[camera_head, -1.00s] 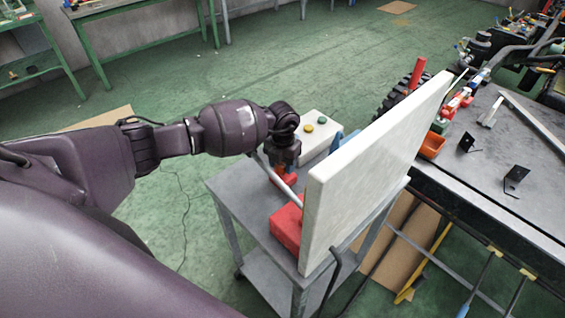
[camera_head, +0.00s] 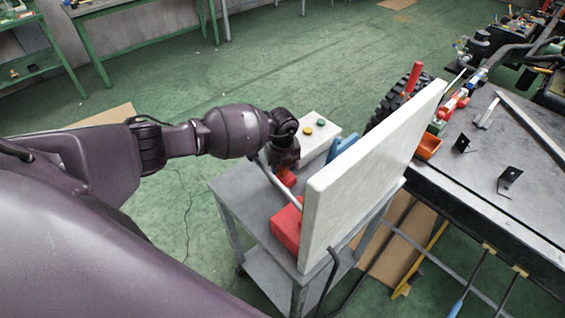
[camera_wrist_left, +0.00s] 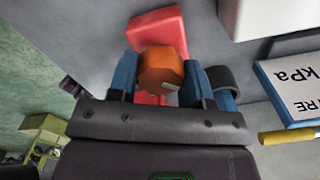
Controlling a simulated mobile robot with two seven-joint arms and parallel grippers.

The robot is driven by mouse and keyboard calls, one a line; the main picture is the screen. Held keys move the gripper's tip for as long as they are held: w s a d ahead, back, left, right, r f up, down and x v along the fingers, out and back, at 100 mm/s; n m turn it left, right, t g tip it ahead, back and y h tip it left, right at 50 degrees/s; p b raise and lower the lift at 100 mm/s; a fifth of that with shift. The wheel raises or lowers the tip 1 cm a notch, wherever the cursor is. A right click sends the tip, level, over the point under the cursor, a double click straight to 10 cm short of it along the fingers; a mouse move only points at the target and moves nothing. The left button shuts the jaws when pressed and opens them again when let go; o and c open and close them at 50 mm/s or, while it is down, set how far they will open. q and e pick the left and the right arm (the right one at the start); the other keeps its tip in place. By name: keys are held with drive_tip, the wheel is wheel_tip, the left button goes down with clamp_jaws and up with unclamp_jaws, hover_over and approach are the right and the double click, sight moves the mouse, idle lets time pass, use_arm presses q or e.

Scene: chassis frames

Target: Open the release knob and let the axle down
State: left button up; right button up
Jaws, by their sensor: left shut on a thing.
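The release knob is an orange faceted knob (camera_wrist_left: 160,66) in the left wrist view, in front of a red body (camera_wrist_left: 158,25). My left gripper (camera_wrist_left: 160,84) has its two blue fingers on either side of the knob and is shut on it. In the head view my left gripper (camera_head: 285,162) points down over the grey cart, beside a bare metal bar and red parts (camera_head: 287,226); the knob is hidden there. I cannot make out the axle. A black wheel (camera_head: 388,100) shows partly behind a white panel. My right gripper is not in view.
The upright white panel (camera_head: 365,170) stands close right of my gripper. A box with yellow and green buttons (camera_head: 317,130) sits on the cart (camera_head: 240,195). A dark bench (camera_head: 480,190) is at right. A kPa sign (camera_wrist_left: 290,85) and yellow-handled tool (camera_wrist_left: 290,136) lie right of the fingers.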

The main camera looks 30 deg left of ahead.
use_arm(q)
drive_tip(key=shift+r+n, duration=0.1)
drive_tip(key=shift+n, duration=0.5)
drive_tip(key=shift+n+p, duration=0.35)
drive_tip(key=shift+n, duration=0.15)
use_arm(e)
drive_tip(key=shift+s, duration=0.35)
use_arm(q)
drive_tip(key=o, duration=0.9)
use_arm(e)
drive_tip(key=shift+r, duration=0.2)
use_arm(q)
wheel_tip(320, 180, up, 9)
drive_tip(key=shift+r+b, duration=0.2)
drive_tip(key=shift+b, duration=0.15)
drive_tip(key=shift+r, duration=0.65)
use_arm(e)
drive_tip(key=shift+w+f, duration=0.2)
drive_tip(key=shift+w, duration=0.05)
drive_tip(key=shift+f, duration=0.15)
